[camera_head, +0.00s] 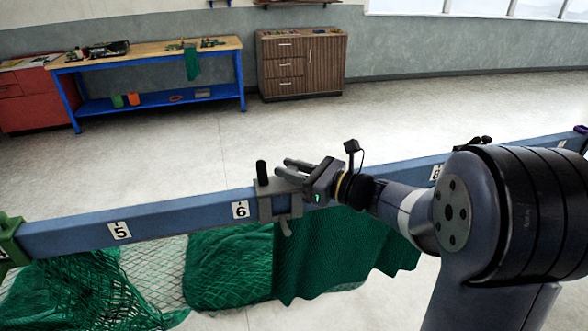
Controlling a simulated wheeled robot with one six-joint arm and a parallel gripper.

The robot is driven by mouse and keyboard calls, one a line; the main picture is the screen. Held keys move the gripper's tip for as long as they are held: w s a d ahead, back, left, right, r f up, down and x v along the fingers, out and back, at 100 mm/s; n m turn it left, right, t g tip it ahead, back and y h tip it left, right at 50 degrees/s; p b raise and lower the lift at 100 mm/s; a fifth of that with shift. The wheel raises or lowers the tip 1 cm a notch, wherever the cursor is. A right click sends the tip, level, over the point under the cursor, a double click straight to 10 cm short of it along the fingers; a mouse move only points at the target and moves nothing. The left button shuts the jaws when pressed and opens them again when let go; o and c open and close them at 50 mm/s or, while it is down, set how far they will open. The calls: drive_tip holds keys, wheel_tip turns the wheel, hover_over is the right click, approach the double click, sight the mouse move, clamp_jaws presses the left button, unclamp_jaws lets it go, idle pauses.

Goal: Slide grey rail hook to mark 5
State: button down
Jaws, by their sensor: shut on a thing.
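The grey rail hook (279,205) sits around the blue rail (180,214), just right of the mark 6 plate (240,210). It has a black upright knob (262,172) on top and a small hook end below the rail. My gripper (290,170) reaches in from the right and is shut on the hook's upper part; the exact contact is partly hidden by the fingers. The mark 5 plate (119,231) is on the rail further left, with bare rail between it and mark 6. Green net (325,250) hangs below the rail by the hook.
A green bracket (10,238) holds the rail's left end. More green netting (75,290) lies below the rail at left. Another black fitting (474,143) is on the rail at right, behind my arm. A workbench (150,55) and wooden cabinet (302,65) stand far back.

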sight(130, 211)
drive_tip(key=s+a+b, duration=0.3)
drive_tip(key=a+b, duration=0.1)
drive_tip(key=a, duration=0.6)
drive_tip(key=s+a+b, duration=0.3)
drive_tip(key=a+b, duration=0.2)
drive_tip(key=a, duration=0.6)
drive_tip(key=s+a+b, duration=0.3)
drive_tip(key=a+b, duration=0.1)
drive_tip(key=a, duration=0.6)
drive_tip(key=shift+s+a+f, duration=0.1)
drive_tip(key=shift+a+f, duration=0.05)
drive_tip(key=shift+a, duration=0.1)
drive_tip(key=shift+s+a+b, duration=0.15)
drive_tip(key=shift+a+b, duration=0.25)
drive_tip(key=shift+a, duration=0.1)
drive_tip(key=shift+r, duration=0.2)
drive_tip(key=c, duration=1.6)
unclamp_jaws()
drive_tip(key=shift+c, duration=0.2)
drive_tip(key=o, duration=0.3)
drive_tip(key=shift+a, duration=0.25)
drive_tip(key=shift+o, duration=0.7)
drive_tip(key=shift+d, duration=0.1)
